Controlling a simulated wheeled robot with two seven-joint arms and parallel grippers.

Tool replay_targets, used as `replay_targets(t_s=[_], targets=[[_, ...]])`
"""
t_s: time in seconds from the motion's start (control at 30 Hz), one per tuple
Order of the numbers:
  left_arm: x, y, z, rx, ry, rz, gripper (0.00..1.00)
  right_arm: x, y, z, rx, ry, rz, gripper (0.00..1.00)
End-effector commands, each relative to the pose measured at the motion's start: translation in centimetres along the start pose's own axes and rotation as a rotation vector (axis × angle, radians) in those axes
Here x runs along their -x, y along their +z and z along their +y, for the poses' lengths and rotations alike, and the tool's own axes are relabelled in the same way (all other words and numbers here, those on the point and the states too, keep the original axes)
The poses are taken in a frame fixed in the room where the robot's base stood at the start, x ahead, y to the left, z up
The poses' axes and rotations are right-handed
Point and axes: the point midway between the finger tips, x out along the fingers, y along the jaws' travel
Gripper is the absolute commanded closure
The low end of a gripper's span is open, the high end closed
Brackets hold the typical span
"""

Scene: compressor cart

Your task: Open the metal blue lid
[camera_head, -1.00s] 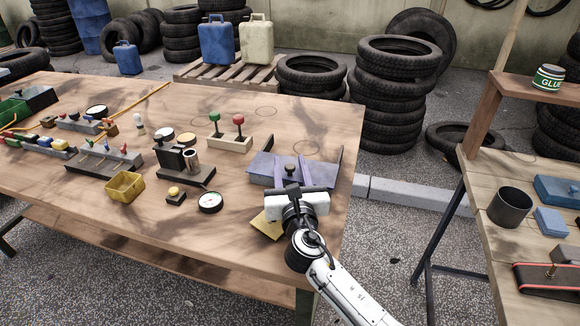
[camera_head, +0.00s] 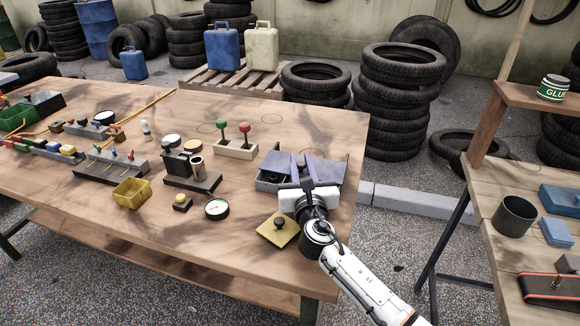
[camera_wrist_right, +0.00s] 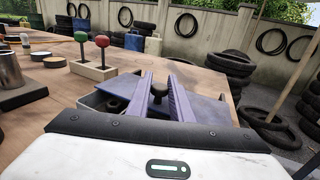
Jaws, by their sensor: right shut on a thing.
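The metal blue lid (camera_head: 328,173) lies on a low grey-blue box (camera_head: 268,187) near the right end of the table. It sits shifted to the right, so the box's left part is uncovered. A dark round thing (camera_wrist_right: 117,104) shows in that opening. The lid also shows in the right wrist view (camera_wrist_right: 213,108). My right gripper (camera_head: 302,165) is over the lid, its two purple fingers shut on the lid's dark knob (camera_wrist_right: 148,84). My left gripper is not in view.
A yellow plate with a black knob (camera_head: 277,231) lies just left of my right wrist. A round gauge (camera_head: 216,208), a yellow tray (camera_head: 132,193) and a stand with green and red knobs (camera_head: 235,150) are farther left. Bare tabletop (camera_head: 320,125) lies behind the box.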

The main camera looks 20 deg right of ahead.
Motion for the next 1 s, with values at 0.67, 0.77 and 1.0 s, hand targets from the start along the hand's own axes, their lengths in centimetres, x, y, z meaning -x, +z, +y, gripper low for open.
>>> replay_targets(t_s=[0.67, 0.77, 1.0], targets=[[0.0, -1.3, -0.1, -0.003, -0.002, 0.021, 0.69, 1.6, 0.0, 0.2, -0.001, 0.002, 0.001, 0.64], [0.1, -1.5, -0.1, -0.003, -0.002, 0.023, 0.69, 3.5, -0.1, 0.2, 0.000, 0.004, 0.003, 0.64], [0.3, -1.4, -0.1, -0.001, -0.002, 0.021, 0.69, 8.1, -0.1, 0.1, -0.001, 0.003, 0.003, 0.64]])
